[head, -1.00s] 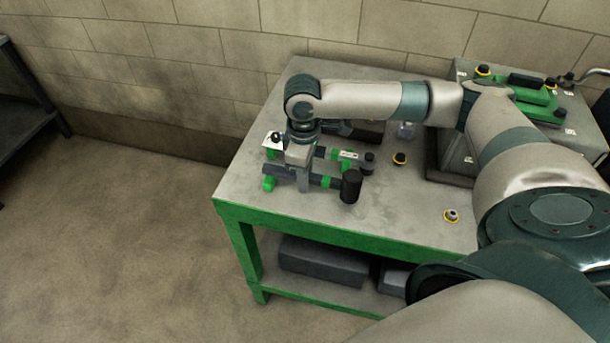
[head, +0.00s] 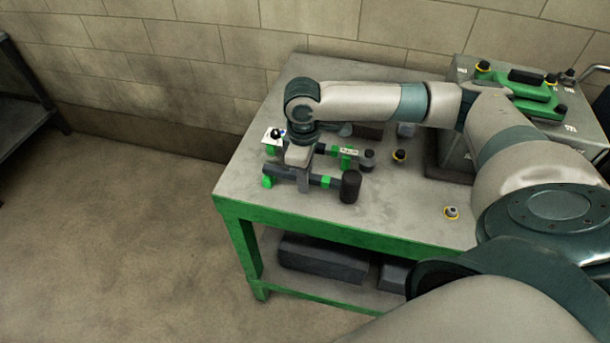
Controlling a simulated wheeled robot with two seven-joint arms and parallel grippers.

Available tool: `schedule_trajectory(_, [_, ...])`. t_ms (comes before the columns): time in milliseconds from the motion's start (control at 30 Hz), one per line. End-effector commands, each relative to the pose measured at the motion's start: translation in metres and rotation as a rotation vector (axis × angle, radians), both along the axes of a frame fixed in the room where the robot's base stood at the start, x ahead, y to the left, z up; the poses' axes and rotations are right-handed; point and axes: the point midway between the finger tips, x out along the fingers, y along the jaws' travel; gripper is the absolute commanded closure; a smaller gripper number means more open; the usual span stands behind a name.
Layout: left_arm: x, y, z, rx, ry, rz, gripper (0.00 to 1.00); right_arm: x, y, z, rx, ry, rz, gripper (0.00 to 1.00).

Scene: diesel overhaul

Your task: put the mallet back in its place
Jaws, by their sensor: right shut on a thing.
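The mallet has a black cylindrical head (head: 350,186) and a dark handle with a green band (head: 327,182). It lies roughly level over the left part of the workbench, head to the right. My right gripper (head: 304,184) points down and is shut on the mallet's handle, left of the head. Just behind it is a second hammer-like tool with a grey head (head: 367,159), beside a green support with a small white label (head: 349,152). Whether the mallet touches a support is hard to tell. My left gripper is out of view.
The grey bench top (head: 405,205) has a green frame and open room at the front. A grey block with a green cover (head: 530,93) is at the back right. A wall runs behind.

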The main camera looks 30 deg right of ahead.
Motion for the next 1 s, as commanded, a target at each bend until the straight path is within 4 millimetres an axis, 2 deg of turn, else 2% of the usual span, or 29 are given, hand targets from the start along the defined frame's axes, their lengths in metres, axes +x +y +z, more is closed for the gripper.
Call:
schedule_trajectory(267, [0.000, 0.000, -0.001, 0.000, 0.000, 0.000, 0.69, 0.000, 0.000, -0.008, 0.001, -0.001, 0.000, 1.00])
schedule_trajectory(300, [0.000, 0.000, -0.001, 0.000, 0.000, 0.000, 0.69, 0.000, 0.000, -0.008, 0.001, -0.001, 0.000, 0.81])
schedule_trajectory(400, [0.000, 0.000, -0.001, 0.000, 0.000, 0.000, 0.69, 0.000, 0.000, -0.008, 0.001, -0.001, 0.000, 0.61])
schedule_trajectory(767, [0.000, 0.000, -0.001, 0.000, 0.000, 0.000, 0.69, 0.000, 0.000, -0.007, 0.000, 0.000, 0.000, 0.61])
schedule_trajectory(1000, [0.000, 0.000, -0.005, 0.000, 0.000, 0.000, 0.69, 0.001, 0.000, 0.010, 0.001, -0.003, 0.000, 0.61])
